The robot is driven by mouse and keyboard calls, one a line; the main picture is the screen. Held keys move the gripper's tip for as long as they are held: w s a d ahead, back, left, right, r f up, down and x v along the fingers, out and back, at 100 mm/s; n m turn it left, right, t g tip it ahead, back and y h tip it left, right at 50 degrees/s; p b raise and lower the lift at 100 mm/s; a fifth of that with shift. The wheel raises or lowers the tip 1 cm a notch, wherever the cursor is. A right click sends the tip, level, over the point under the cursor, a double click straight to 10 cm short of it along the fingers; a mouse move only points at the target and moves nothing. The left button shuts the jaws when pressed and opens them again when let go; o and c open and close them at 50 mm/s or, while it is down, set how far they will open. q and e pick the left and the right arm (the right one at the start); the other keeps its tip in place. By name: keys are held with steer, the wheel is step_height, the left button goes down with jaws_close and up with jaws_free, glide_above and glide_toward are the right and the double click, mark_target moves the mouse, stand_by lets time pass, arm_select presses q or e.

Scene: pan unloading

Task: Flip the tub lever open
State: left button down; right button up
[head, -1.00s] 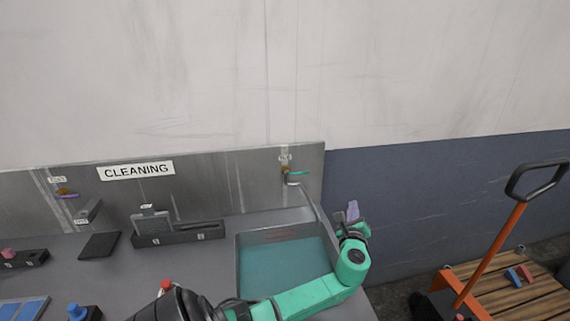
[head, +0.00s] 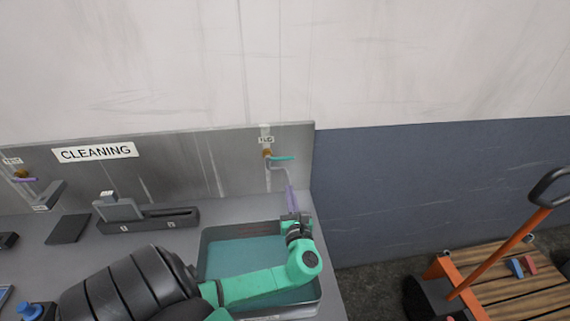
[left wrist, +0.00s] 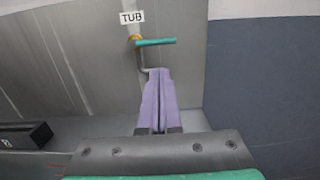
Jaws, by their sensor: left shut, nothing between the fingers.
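The tub lever (head: 284,158) is a teal bar on a brass tap (head: 267,153) under a small label on the back panel, and it points right, roughly level. It also shows in the left wrist view (left wrist: 156,42) under a sign reading TUB. My left gripper (head: 290,190) has purple fingers, shut and empty, below the lever and apart from it in the picture. In the left wrist view the fingers (left wrist: 156,72) point up toward the lever, overlapping the grey spout. The tub (head: 240,255) holds teal water and is partly hidden by my left arm. My right gripper is not in view.
A second tap with a purple lever (head: 27,180) is at the far left. A dark holder (head: 148,222) stands on the counter left of the tub. An orange-handled wooden cart (head: 500,280) stands on the floor at right. The panel ends just right of the lever.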

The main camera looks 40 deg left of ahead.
mark_target(281, 158)
arm_select(q)
steer(key=b+x, duration=0.4)
steer(key=x, duration=0.6)
steer(key=shift+w, duration=0.25)
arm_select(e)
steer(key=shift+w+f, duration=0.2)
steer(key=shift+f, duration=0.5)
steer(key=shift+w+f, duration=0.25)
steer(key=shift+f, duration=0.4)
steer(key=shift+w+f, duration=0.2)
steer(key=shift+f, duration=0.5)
arm_select(q)
steer(key=shift+f, duration=0.1)
